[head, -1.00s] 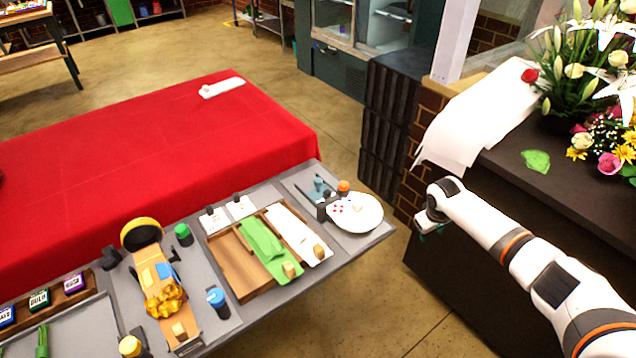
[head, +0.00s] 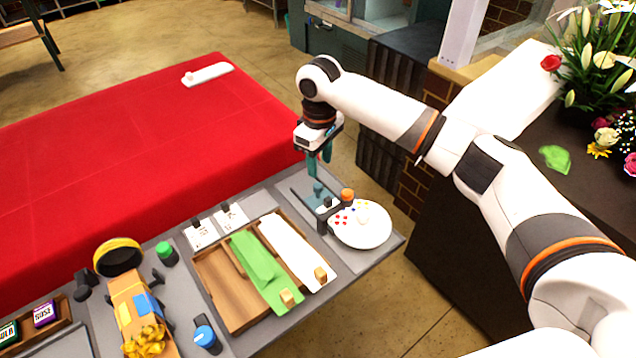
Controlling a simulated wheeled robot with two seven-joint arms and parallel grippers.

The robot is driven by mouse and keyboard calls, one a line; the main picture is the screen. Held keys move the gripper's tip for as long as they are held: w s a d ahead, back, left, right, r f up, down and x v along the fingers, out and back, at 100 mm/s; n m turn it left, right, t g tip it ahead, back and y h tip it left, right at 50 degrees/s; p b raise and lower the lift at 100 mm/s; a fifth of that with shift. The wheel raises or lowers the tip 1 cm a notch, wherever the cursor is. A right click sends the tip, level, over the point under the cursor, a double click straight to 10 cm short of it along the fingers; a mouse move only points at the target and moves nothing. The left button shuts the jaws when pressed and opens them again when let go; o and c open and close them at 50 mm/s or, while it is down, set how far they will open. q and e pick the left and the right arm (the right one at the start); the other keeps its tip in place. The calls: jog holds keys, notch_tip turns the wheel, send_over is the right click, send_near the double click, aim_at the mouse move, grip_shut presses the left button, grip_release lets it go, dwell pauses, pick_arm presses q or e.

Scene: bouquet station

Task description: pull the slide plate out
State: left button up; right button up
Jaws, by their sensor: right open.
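A small teal plate with an upright knob (head: 318,192) lies at the far right part of the grey station table, beside a dark bracket (head: 323,216). I take this to be the slide plate; the bracket hides part of it. My right gripper (head: 319,164) points down with teal fingers, above and just behind the knob. It is open and empty, and looks apart from the plate. My left gripper is not in view.
A white round dish (head: 362,232) with coloured dots and an orange-capped item (head: 347,195) stand close to the plate. A wooden tray (head: 222,287) holds green and white sheets. The red-covered table (head: 150,150) behind is mostly clear.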

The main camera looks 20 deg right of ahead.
aim_at(319, 186)
notch_tip(319, 186, down, 4)
jog(key=shift+r, duration=0.15)
notch_tip(319, 186, down, 4)
jog(key=shift+w+f+p, duration=0.15)
jog(key=shift+f+p, duration=0.05)
jog(key=shift+p, duration=0.25)
jog(key=shift+f, duration=0.6)
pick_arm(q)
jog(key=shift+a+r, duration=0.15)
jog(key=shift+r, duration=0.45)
pick_arm(e)
jog(key=shift+f, duration=0.15)
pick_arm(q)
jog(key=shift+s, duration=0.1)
pick_arm(e)
jog(key=shift+c, duration=0.4)
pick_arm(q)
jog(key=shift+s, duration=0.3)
pick_arm(e)
grip_shut()
